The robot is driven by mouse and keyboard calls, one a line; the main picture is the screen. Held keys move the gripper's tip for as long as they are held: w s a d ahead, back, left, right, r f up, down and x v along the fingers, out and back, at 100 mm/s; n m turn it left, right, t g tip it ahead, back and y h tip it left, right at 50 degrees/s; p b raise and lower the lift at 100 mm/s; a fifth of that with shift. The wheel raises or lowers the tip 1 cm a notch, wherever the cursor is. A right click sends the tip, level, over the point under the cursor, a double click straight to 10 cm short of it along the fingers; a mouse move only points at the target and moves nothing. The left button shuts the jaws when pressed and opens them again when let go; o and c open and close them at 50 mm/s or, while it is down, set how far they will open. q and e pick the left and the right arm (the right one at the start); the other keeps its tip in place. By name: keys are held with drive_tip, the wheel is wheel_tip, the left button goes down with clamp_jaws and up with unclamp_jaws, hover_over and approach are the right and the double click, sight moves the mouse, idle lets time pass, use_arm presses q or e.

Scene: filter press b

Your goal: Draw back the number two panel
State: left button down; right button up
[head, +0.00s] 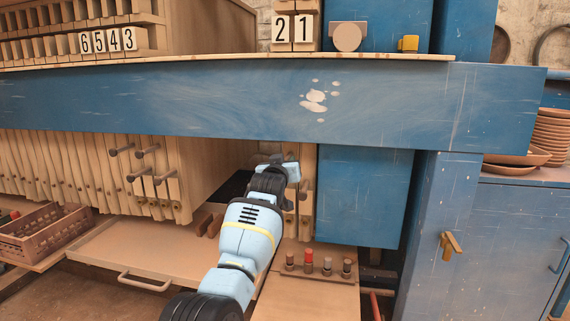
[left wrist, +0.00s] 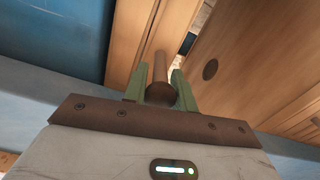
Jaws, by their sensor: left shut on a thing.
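Number tiles 2 and 1 (head: 294,30) stand on the ledge above a pair of narrow wooden panels (head: 306,215) under the blue beam. My left gripper (head: 281,168) reaches up to the left panel of this pair, which lies below tile 2. In the left wrist view, its green fingers (left wrist: 161,80) are shut on a round wooden peg handle (left wrist: 160,66). In the head view my gripper hides that handle and part of the panel. My right gripper is not in view.
Left of a dark gap (head: 234,187) stands a stack of panels (head: 60,165) with several peg handles. Tiles 6, 5, 4, 3 (head: 107,40) stand above it. A blue block (head: 365,195) closes the right side. A peg rack (head: 318,266) sits below. The blue beam (head: 230,95) runs overhead.

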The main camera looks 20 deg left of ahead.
use_arm(q)
drive_tip(key=c, duration=1.4)
unclamp_jaws()
drive_tip(key=shift+d, duration=0.1)
drive_tip(key=shift+c, duration=0.2)
drive_tip(key=shift+o, duration=1.5)
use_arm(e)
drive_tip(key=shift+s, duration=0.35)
use_arm(q)
drive_tip(key=shift+s, duration=0.15)
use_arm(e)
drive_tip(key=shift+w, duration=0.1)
use_arm(q)
drive_tip(key=shift+s+d+r+p, duration=0.15)
drive_tip(key=shift+s+p, duration=0.2)
drive_tip(key=shift+s, duration=0.25)
drive_tip(key=p+v, duration=0.1)
drive_tip(key=v, duration=0.5)
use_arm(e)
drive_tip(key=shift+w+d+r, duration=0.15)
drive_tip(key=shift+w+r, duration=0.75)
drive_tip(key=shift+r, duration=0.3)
